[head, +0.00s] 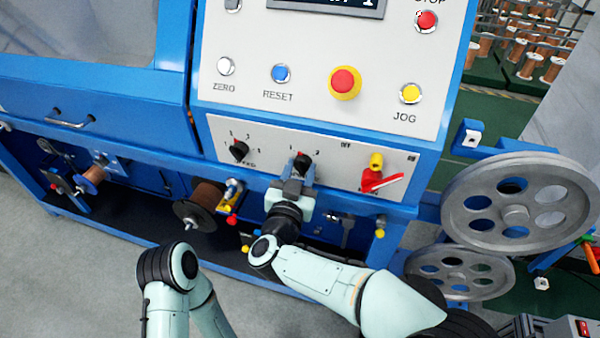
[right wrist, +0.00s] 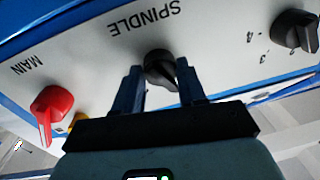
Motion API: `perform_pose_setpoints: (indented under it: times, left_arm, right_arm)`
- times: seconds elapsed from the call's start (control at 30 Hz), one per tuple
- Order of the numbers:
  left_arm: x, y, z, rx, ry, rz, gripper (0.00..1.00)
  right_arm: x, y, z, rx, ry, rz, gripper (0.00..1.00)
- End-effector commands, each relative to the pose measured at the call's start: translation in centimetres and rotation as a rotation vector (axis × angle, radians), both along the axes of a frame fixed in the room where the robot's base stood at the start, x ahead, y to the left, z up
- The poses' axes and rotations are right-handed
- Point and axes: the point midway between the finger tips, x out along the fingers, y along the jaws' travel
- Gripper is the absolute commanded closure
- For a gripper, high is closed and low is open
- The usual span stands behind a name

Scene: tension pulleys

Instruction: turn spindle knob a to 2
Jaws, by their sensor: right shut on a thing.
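The spindle knob (head: 302,161) is black and sits on the white lower panel, with small position marks above it. In the right wrist view, the knob (right wrist: 159,66) sits below the upside-down word SPINDLE. My right gripper (head: 297,177) reaches up to it from below. In the right wrist view my right gripper's two blue-grey fingers (right wrist: 161,85) stand on either side of the knob, shut on it. Which mark the knob points at is too small to tell. My left arm shows at the lower left, but its gripper is out of view.
Another black knob (head: 239,150) is to the left on the same panel. A red main switch handle (head: 380,181) is to the right. Above are a red-and-yellow stop button (head: 343,82) and other buttons. Grey pulleys (head: 518,211) stand at the right.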

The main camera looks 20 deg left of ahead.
Motion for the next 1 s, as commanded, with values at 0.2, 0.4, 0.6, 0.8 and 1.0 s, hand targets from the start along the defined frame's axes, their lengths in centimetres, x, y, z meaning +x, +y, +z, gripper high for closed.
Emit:
perform_pose_setpoints:
  times: [0.2, 0.4, 0.6, 0.8, 1.0]
  left_arm:
    - [1.5, 0.7, -1.3, 0.019, -0.039, 0.016, 1.00]
    - [3.0, 1.5, -2.4, 0.039, -0.077, 0.033, 1.00]
    - [4.7, 2.4, -3.6, 0.060, -0.122, 0.051, 1.00]
    - [6.4, 3.3, -4.8, 0.084, -0.166, 0.069, 1.00]
    - [3.7, 3.6, -7.1, 0.081, -0.075, 0.068, 1.00]
  right_arm:
    - [0.0, 0.0, -0.3, 0.206, -0.006, 0.001, 0.90]
    - [0.0, 0.1, -0.3, 0.397, -0.013, 0.001, 0.90]
    - [0.0, 0.1, -0.4, 0.587, -0.019, 0.000, 0.90]
    - [0.0, 0.1, -0.4, 0.777, -0.025, 0.000, 0.90]
    - [0.0, 0.1, -0.4, 0.956, -0.032, 0.000, 0.90]
